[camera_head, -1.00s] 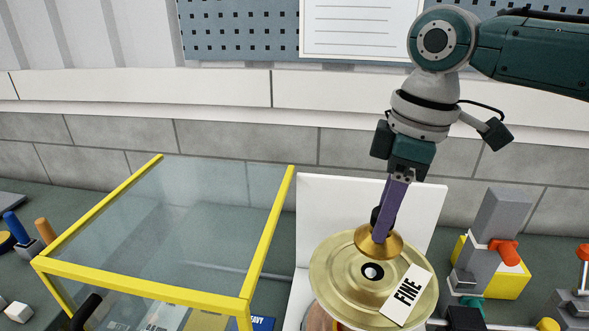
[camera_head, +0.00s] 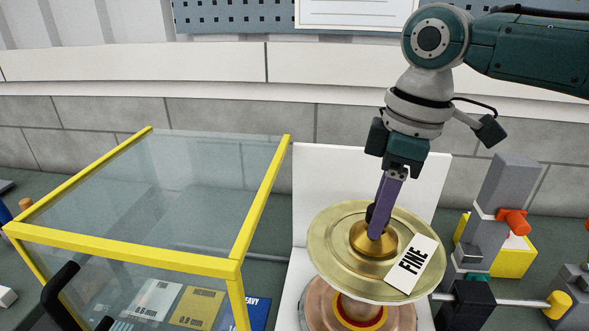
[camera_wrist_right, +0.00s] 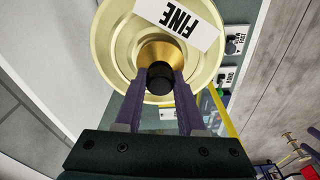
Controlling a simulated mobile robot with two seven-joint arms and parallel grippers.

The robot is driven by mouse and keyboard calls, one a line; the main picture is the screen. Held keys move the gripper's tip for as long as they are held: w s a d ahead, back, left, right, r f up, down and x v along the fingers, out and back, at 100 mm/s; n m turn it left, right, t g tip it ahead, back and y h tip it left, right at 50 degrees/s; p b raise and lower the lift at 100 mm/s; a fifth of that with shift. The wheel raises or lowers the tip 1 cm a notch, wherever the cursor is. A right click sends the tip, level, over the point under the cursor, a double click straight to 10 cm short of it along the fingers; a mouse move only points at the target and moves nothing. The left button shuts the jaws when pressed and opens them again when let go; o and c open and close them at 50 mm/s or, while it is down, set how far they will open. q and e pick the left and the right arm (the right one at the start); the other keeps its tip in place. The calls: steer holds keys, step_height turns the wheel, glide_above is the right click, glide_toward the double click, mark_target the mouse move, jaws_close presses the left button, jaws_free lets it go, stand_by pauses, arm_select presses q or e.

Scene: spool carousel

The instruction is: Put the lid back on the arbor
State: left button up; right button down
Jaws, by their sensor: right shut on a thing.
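The lid (camera_head: 373,247) is a small brass cone with a dark knob. My right gripper (camera_head: 379,218) is shut on the knob from above and holds the lid over the centre of the gold disc (camera_head: 332,238) labelled FINE. The lid covers the disc's centre, so the arbor tip and hole are hidden. I cannot tell whether the lid rests on the disc or hovers just above it. In the right wrist view, the purple fingers (camera_wrist_right: 160,82) flank the black knob (camera_wrist_right: 160,92), with the brass lid (camera_wrist_right: 163,52) beyond. My left gripper is not in view.
A copper-coloured spool flange (camera_head: 322,305) lies below the disc. A white panel (camera_head: 318,185) stands behind. A yellow-framed glass case (camera_head: 235,268) is at left, close to the disc. A grey block fixture with an orange knob (camera_head: 512,221) stands at right.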

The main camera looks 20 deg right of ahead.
steer(key=shift+r+p, duration=0.1)
steer(key=shift+p, duration=0.6)
stand_by(0.9)
steer(key=shift+f, duration=0.2)
stand_by(0.7)
steer(key=shift+p, duration=0.45)
stand_by(0.5)
jaws_free()
stand_by(0.6)
step_height(320, 180, up, 7)
steer(key=p, duration=0.7)
steer(key=shift+p, duration=0.4)
